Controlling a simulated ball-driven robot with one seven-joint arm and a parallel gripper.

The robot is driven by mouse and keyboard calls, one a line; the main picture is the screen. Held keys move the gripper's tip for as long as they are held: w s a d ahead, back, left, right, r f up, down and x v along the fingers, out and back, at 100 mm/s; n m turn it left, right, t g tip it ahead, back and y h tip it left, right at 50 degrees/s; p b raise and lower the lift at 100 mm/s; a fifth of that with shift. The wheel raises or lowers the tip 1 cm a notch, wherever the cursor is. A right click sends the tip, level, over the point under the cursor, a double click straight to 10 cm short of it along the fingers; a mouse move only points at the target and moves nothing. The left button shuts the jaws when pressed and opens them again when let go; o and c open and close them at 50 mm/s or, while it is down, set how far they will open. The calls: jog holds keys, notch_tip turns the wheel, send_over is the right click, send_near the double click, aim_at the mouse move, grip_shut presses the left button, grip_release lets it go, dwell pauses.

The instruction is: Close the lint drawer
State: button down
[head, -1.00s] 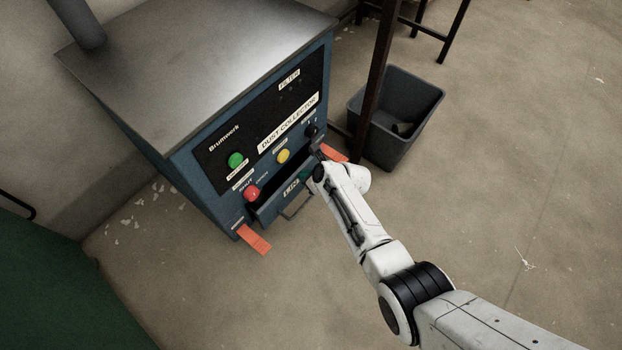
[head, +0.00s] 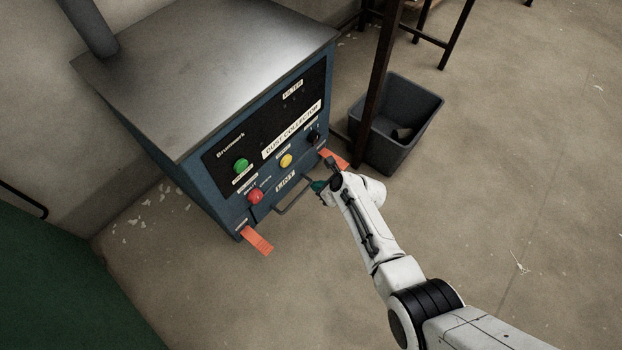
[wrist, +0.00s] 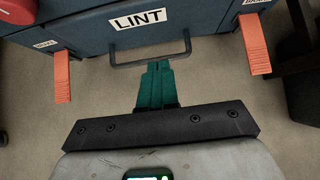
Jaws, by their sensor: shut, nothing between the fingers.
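The lint drawer (head: 285,183) is low on the front of the blue dust collector (head: 226,178). Its front looks flush with the cabinet, and no dark opening shows above it. In the wrist view the drawer front (wrist: 185,22) carries the LINT label, with a grey bar handle (wrist: 150,60) below it. My gripper (head: 318,186) is just in front of the drawer, right of the handle in the head view. In the wrist view its green fingers (wrist: 156,66) are together and empty, their tips by the handle's bar. I cannot tell whether they touch it.
Orange tabs (head: 257,241) stick out on both sides of the drawer, the other being near my wrist (head: 334,160). A grey bin (head: 396,122) and a dark post (head: 377,85) stand to the right. The floor in front is clear.

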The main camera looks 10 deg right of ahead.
jog(key=p+v, duration=0.5)
jog(key=v, duration=0.3)
jog(key=shift+s, duration=0.2)
jog(key=shift+d, duration=0.1)
jog(key=s+d+r+n+g+h, duration=0.25)
jog(key=s+r+n, duration=0.35)
jog(key=s+n, duration=0.35)
jog(key=s+d+r+n+g+h, duration=0.15)
jog(key=s+d+r+n, duration=0.35)
jog(key=s+n, duration=0.5)
jog(key=s+d+r+n+g+h, duration=0.1)
jog(key=s+d+r+n+g, duration=0.15)
jog(key=s+r+n, duration=0.75)
notch_tip(320, 180, up, 24)
jog(key=s+m+p, duration=0.1)
jog(key=p, duration=2.6)
jog(key=shift+s+f, duration=0.15)
jog(key=shift+s, duration=0.1)
